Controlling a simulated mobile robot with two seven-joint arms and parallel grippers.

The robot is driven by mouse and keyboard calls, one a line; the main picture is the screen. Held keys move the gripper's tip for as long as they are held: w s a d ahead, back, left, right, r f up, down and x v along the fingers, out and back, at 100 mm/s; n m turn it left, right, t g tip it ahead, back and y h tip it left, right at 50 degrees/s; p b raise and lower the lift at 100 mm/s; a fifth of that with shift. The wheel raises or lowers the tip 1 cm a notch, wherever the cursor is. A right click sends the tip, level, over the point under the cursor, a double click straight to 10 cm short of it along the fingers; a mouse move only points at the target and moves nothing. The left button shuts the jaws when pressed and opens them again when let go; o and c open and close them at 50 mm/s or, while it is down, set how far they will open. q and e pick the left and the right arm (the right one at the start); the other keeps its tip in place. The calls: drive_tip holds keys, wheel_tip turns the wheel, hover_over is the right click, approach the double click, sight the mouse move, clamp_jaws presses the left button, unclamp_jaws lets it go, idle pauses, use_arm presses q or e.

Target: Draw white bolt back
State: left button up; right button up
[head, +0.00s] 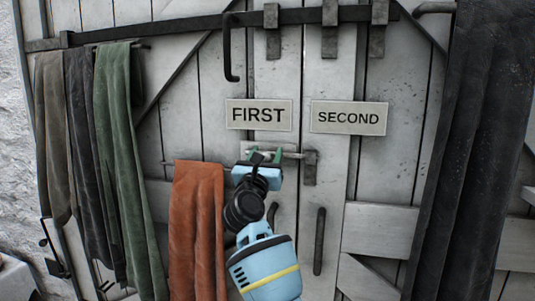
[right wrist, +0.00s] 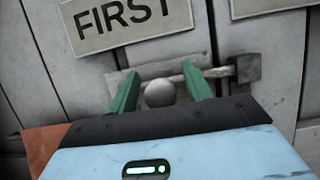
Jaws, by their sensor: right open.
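The white bolt (head: 290,154) lies across the door boards under the FIRST sign (head: 258,115), its right end at a dark bracket (head: 310,167). In the right wrist view its round pale knob (right wrist: 160,93) sits between the green fingers, and its rod (right wrist: 218,73) runs right to the bracket (right wrist: 247,68). My right gripper (head: 265,156) is open at the bolt, with a finger on each side of the knob; I cannot tell whether either touches it. In the head view the gripper hides the knob. My left gripper is not in view.
A long dark bar (head: 180,29) with a hooked handle (head: 230,50) crosses the door above. The SECOND sign (head: 349,117) is at right. An orange cloth (head: 196,225) hangs left of my arm, a green cloth (head: 120,150) farther left. A dark curtain (head: 470,150) hangs at right.

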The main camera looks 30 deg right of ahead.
drive_tip(key=shift+w+d+r, duration=0.1)
drive_tip(key=shift+w+d, duration=0.1)
